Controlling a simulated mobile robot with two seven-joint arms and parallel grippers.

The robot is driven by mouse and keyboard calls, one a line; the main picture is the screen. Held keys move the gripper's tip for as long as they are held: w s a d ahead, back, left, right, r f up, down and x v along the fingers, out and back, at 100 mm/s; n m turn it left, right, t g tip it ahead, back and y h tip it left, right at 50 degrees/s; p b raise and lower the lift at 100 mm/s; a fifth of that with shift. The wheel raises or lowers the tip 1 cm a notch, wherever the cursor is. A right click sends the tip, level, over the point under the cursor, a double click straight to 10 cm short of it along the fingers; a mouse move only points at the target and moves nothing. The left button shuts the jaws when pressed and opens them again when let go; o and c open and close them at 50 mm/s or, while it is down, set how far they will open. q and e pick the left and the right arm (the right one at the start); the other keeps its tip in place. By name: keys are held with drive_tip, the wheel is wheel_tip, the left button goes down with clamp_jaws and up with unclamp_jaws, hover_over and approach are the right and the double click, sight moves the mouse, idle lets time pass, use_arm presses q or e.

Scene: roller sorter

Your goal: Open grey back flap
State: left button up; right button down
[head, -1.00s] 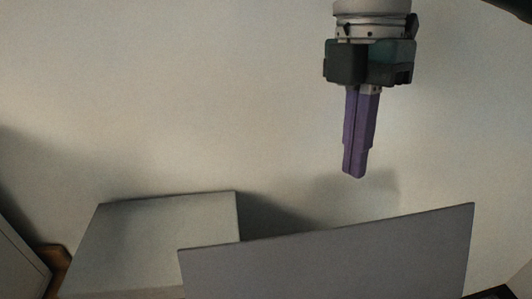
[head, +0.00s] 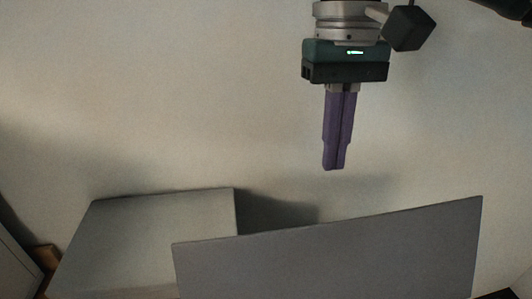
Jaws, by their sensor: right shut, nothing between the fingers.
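A grey upright panel (head: 340,255), which looks like the back flap, stands across the lower right of the head view. Its top edge slopes up to the right, and its lower part is cut off by the frame. My right gripper (head: 334,167) points down above this panel, with its purple fingers together and empty. A gap shows between the fingertips and the panel's top edge. My left gripper is not in view.
A lighter grey box-like surface (head: 150,235) is left of the panel. A pale cabinet-like edge (head: 15,270) and a small brown piece (head: 46,257) are at the lower left. The pale wall behind is bare.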

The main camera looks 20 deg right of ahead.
sight(347, 254)
drive_tip(key=shift+s+a+f+p, duration=0.15)
drive_tip(key=shift+s+f+p, duration=0.5)
drive_tip(key=shift+f, duration=0.3)
drive_tip(key=shift+s+a+f+p, duration=0.2)
drive_tip(key=shift+s+f+p, duration=0.25)
drive_tip(key=shift+s+f, duration=0.4)
drive_tip(key=shift+s+a+f+p, duration=0.15)
drive_tip(key=shift+s+f+p, duration=0.45)
drive_tip(key=shift+f, duration=0.4)
drive_tip(key=shift+s+r+p, duration=0.15)
drive_tip(key=shift+r+p, duration=0.05)
drive_tip(key=shift+p, duration=0.15)
drive_tip(key=s+p, duration=0.1)
drive_tip(key=p, duration=0.1)
drive_tip(key=s+r+t+p, duration=0.1)
drive_tip(key=p, duration=0.2)
drive_tip(key=s+p, duration=0.1)
drive_tip(key=p, duration=0.2)
drive_tip(key=shift+a+r+t, duration=0.3)
drive_tip(key=shift+a+r, duration=0.1)
drive_tip(key=shift+s+f+p, duration=0.15)
drive_tip(key=shift+s+p, duration=0.2)
drive_tip(key=shift+s, duration=0.1)
drive_tip(key=shift+f, duration=0.1)
